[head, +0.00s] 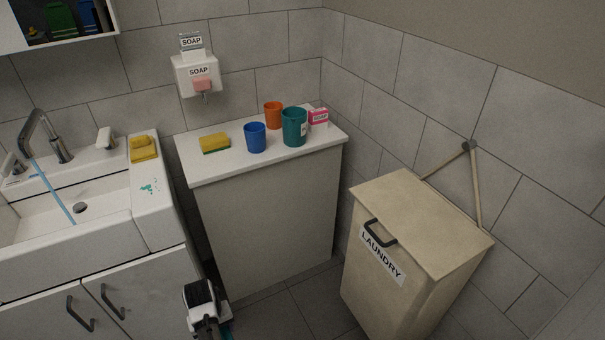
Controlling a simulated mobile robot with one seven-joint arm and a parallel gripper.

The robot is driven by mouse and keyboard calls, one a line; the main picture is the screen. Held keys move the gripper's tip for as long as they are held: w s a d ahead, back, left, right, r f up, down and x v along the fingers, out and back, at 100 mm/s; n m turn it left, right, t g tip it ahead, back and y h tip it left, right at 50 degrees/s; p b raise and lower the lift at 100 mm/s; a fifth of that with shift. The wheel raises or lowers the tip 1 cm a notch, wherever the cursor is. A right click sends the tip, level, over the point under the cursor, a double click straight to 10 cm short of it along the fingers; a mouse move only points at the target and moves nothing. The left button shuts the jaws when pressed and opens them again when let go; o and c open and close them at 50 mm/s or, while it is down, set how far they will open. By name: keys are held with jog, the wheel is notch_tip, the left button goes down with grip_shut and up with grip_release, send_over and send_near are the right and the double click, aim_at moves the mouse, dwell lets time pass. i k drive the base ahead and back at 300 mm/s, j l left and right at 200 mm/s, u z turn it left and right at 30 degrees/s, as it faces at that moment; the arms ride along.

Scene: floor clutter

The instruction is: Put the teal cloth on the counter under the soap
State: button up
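The wall soap dispenser (196,78), labelled SOAP, hangs above the back left of the white counter (215,172). A small teal patch (228,331), possibly the teal cloth, shows at the bottom edge, low in front of the counter. My gripper (209,329) is at the bottom edge beside this patch, below the counter top. Its fingertips are cut off or hidden, so I cannot tell whether it holds the teal thing. The counter top below the dispenser has a yellow-green sponge (214,143) on it.
The counter also holds a blue cup (255,138), an orange cup (273,115), a teal cup (294,127) and a pink box (319,117). Its front left is bare. A sink with a yellow cloth (144,149) stands left; a closed laundry bin (415,225) stands right.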

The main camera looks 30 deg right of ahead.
aim_at(206, 168)
jog(key=i+j+z, duration=0.15)
jog(key=z, duration=0.3)
jog(key=j+z, duration=0.4)
jog(key=i+j+z, duration=0.2)
jog(key=j, duration=0.15)
jog(key=j+z, duration=0.15)
jog(key=j, duration=0.25)
